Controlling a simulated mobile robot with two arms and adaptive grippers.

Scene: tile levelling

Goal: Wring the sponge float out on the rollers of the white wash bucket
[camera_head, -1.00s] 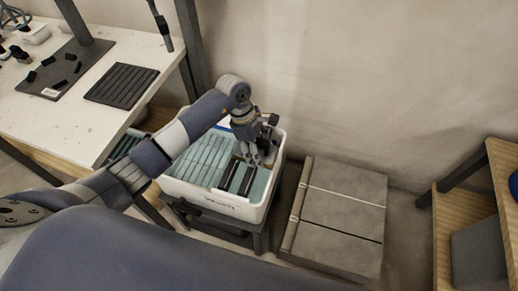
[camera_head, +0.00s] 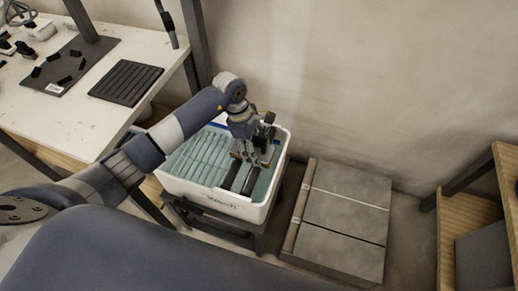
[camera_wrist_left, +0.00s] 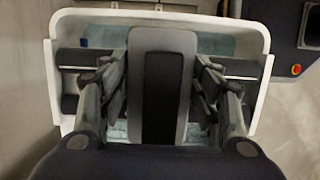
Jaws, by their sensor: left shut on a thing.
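The white wash bucket (camera_head: 228,206) stands on a low dark stand at the middle of the head view. It has a ribbed blue-green grid on its left side and dark rollers (camera_head: 250,181) on its right. My left gripper (camera_head: 250,152) is over the far end of the rollers, pointing down. In the left wrist view, the left gripper (camera_wrist_left: 163,95) is shut on the sponge float (camera_wrist_left: 164,39), a grey plate with a dark handle. The bucket rim (camera_wrist_left: 53,85) surrounds it there. The sponge underside is hidden, and I cannot tell whether it touches the rollers. My right gripper is out of view.
A white worktable (camera_head: 60,112) with a black ribbed mat (camera_head: 126,84) is at the left. A stack of grey tiles (camera_head: 340,215) lies right of the bucket. A wooden shelf (camera_head: 465,225) stands at the far right. The wall is close behind the bucket.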

